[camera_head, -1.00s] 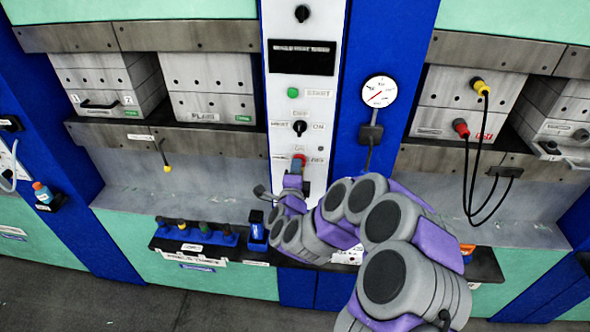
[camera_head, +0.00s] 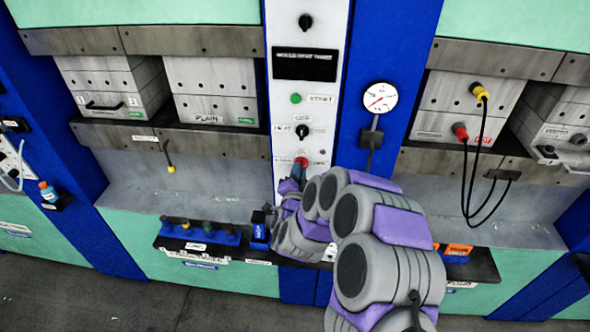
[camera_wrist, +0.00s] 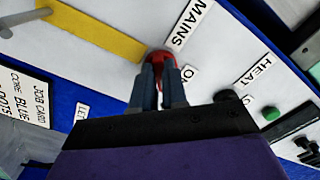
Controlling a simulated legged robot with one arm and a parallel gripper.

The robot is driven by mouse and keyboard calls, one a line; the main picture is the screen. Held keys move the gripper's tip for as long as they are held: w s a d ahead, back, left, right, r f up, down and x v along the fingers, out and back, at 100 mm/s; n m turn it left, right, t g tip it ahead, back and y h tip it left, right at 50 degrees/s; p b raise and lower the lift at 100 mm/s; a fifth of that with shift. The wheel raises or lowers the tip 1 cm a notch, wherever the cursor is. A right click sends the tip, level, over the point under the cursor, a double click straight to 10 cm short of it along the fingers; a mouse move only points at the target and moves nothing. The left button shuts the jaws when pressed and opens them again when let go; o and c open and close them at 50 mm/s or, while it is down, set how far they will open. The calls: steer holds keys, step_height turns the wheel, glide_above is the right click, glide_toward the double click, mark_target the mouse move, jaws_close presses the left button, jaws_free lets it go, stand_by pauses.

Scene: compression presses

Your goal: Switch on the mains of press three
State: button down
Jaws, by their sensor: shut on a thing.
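The red mains knob (camera_head: 301,162) sits low on the white control panel (camera_head: 284,90) between two presses. My gripper (camera_head: 297,174) is at the knob, just below it in this view. In the wrist view the two dark fingers of my gripper (camera_wrist: 160,82) are shut on the red knob (camera_wrist: 158,57), with its lower part hidden between them. The knob's exact setting cannot be told.
Above the knob are a black heat switch (camera_head: 303,131), a green start button (camera_head: 296,98) and a dark display (camera_head: 304,64). A gauge (camera_head: 379,97) is at right. Black cables (camera_head: 466,180) hang on the right press. A shelf (camera_head: 170,242) with coloured items lies below left.

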steer(key=shift+w+d+r+n+p, duration=0.1)
steer(key=shift+n+p, duration=0.7)
steer(key=shift+n, duration=0.8)
steer(key=shift+d+r+n+p, duration=0.1)
steer(key=shift+n+p, duration=0.75)
steer(key=shift+n, duration=0.75)
steer(key=shift+w+r+n+p, duration=0.1)
steer(key=shift+n+p, duration=0.7)
steer(key=shift+n, duration=0.8)
steer(key=c, duration=1.2)
jaws_free()
steer(key=shift+s+f, duration=0.1)
steer(key=shift+f, duration=0.05)
steer(key=shift+o, duration=0.2)
steer(key=shift+s+a, duration=0.1)
steer(key=s+p, duration=0.7)
steer(key=s, duration=1)
steer(key=shift+a+p, duration=0.3)
